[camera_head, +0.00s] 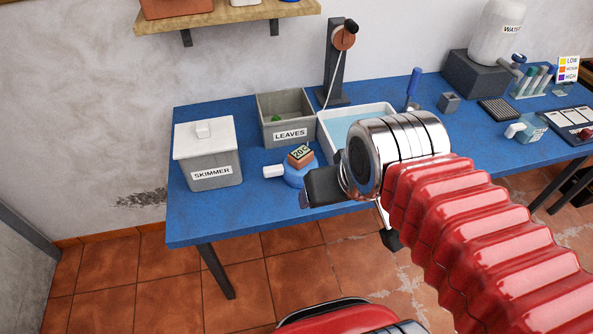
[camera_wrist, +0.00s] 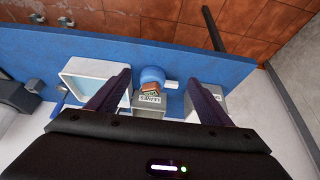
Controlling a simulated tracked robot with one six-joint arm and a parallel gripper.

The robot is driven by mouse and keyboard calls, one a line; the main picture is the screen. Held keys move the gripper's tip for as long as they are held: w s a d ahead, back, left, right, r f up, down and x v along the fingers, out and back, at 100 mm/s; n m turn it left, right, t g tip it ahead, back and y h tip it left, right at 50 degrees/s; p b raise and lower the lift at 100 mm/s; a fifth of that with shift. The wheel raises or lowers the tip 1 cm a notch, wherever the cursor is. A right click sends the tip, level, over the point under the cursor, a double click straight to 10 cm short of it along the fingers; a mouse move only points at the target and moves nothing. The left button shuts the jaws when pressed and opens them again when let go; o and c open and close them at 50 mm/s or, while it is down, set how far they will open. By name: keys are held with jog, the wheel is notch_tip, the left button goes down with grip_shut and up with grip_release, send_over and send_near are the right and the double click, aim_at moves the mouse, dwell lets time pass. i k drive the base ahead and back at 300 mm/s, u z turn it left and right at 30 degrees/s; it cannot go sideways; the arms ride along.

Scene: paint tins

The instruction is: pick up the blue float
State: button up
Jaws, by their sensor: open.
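The blue float (camera_head: 294,178) sits on the blue table in front of the LEAVES bin, with a white stub on its left and an orange-brown block with a 20C display on top. In the wrist view, the float (camera_wrist: 152,74) shows between the fingertips, with its white stub to the right. My gripper (camera_wrist: 158,78) is open, its two dark fingers spread and nothing between them. In the head view it is just right of the float, partly hidden by my wrist, and apart from it as far as I can see.
The grey LEAVES bin (camera_head: 286,115) stands behind the float and the white-lidded SKIMMER box (camera_head: 208,155) to its left. A water tray (camera_head: 340,121) is behind my wrist. A dark post with a reel (camera_head: 336,70) rises behind. The table's front edge is near.

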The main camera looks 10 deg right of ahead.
aim_at(294, 177)
jog(key=u, duration=0.65)
jog(key=k, duration=0.5)
jog(key=u, duration=0.9)
